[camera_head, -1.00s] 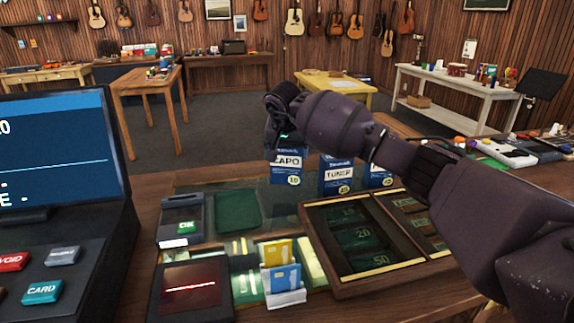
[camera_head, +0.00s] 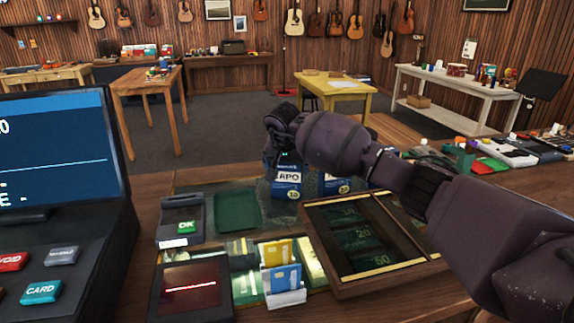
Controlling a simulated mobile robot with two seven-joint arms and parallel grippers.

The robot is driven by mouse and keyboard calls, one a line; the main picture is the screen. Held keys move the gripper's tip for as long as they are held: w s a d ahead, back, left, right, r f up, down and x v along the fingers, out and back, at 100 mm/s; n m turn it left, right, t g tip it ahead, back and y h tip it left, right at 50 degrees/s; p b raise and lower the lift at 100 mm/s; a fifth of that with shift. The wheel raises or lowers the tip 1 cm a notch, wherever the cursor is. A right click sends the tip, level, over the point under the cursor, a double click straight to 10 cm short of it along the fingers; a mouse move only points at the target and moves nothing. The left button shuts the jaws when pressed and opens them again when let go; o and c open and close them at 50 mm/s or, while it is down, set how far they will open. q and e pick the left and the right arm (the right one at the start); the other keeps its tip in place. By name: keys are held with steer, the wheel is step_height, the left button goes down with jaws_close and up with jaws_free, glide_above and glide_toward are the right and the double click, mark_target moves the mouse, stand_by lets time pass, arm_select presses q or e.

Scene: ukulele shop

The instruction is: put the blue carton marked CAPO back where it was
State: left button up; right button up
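The blue carton marked CAPO (camera_head: 288,178) is upright at the back of the counter, left of a second blue carton (camera_head: 337,186). My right gripper (camera_head: 283,154) is at its top and covers its upper part and the first letter of its name. The fingers are mostly hidden behind my wrist, but the carton has moved along with the gripper, so it is shut on it. I cannot tell whether the carton's base touches the counter. My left gripper is not in view.
A card terminal (camera_head: 182,222) and a green pad (camera_head: 237,211) lie left of the carton. A wooden cash tray (camera_head: 392,276) is in front to the right. A card holder (camera_head: 285,297) stands nearer. My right arm hides part of the counter's right side.

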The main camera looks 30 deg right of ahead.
steer(key=v, duration=1.2)
steer(key=shift+r+p, duration=0.15)
steer(key=shift+p, duration=0.25)
